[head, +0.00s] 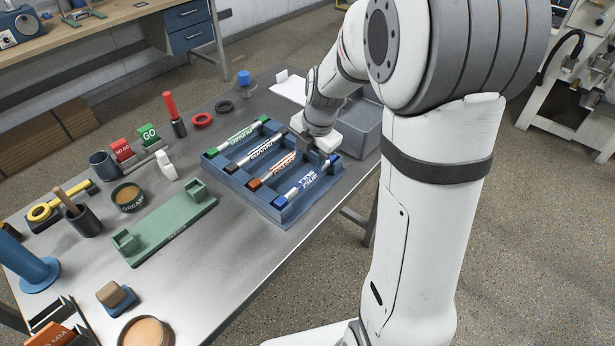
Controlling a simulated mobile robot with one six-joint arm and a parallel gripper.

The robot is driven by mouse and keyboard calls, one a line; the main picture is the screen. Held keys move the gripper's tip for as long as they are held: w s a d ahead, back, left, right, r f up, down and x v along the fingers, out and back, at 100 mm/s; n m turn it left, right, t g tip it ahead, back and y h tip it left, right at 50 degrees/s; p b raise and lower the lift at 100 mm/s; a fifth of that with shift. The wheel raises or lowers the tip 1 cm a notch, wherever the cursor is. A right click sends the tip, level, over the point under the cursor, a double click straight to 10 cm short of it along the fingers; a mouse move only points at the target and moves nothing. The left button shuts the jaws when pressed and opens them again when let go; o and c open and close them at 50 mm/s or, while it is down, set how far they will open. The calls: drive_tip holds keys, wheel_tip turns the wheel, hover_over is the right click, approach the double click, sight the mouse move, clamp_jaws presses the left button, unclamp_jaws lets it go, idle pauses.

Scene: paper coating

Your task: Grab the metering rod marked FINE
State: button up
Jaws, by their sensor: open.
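The blue rack (262,206) lies on the metal table and holds several metering rods in parallel slots. The rod with blue ends (306,187) is in the nearest slot, and its label appears to read FINE, though the print is small and tilted. My gripper (322,151) is open above the rack's right end, near the right ends of the red and blue rods. Its fingertips are partly hidden, and I cannot tell whether they touch anything.
A grey bin (362,128) stands behind my wrist. A green stand (165,225) lies left of the rack, with a white bottle (166,166) near it. Black (224,106) and red rings (202,120) lie behind the rack. Bare table shows in front of the rack.

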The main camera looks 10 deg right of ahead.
sight(307, 178)
drive_tip(key=f, duration=0.2)
drive_tip(key=f+p, duration=0.1)
drive_tip(key=f, duration=0.4)
drive_tip(key=shift+w+a+f, duration=0.1)
drive_tip(key=shift+w, duration=0.25)
drive_tip(key=shift+c, duration=0.2)
clamp_jaws()
